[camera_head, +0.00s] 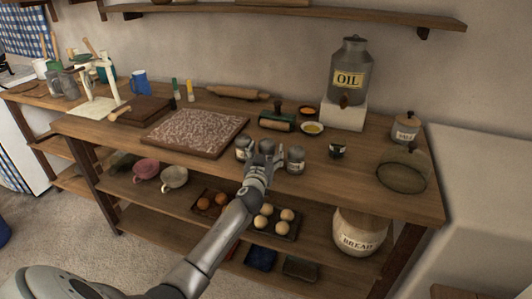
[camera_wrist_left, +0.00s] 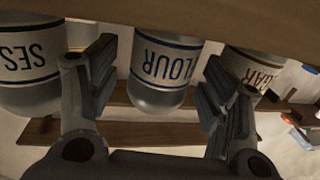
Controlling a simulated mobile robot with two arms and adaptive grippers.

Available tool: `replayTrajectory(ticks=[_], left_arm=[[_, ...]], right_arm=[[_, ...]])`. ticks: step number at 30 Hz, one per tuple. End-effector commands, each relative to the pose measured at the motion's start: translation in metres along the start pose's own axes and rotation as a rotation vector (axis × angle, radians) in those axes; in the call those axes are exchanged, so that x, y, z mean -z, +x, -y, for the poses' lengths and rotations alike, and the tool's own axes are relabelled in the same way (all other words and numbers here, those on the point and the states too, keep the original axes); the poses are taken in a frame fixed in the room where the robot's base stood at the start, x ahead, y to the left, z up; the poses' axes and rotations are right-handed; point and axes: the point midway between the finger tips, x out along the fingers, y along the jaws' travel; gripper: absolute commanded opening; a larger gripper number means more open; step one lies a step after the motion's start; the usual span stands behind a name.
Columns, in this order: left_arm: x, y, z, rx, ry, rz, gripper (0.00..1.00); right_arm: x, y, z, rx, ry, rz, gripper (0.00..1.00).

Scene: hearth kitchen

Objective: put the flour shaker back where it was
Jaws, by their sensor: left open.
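The flour shaker (camera_wrist_left: 165,65), a grey-white jar with a blue-edged FLOUR label, stands on the worktop and appears upside down in the left wrist view. In the head view its top (camera_head: 267,145) shows behind my left gripper (camera_head: 263,157). My left gripper is open, with one finger on each side of the flour shaker. I cannot tell whether the fingers touch it. My right gripper is not in view.
A shaker marked SES (camera_wrist_left: 28,65) stands close on one side, at the right in the head view (camera_head: 296,160). A shaker ending in AR (camera_wrist_left: 250,70) stands on the other, left in the head view (camera_head: 242,149). A floured board (camera_head: 195,131) lies further left.

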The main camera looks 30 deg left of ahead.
Motion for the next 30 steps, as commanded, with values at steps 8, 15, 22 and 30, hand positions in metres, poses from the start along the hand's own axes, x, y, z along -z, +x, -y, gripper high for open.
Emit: replayTrajectory(ticks=[8,15,22,30], left_arm=[[0.001,-0.005,0.0,0.0,0.0,0.001,0.71],[0.001,-0.042,-0.001,-0.001,-0.002,0.001,0.71],[0.001,-0.085,0.0,0.0,-0.001,0.002,0.71],[0.002,-0.116,0.0,0.0,-0.001,0.0,0.71]], right_arm=[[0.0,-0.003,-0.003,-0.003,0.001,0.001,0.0],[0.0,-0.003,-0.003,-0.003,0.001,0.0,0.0],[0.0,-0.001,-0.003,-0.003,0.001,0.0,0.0],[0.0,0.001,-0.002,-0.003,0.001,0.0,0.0]])
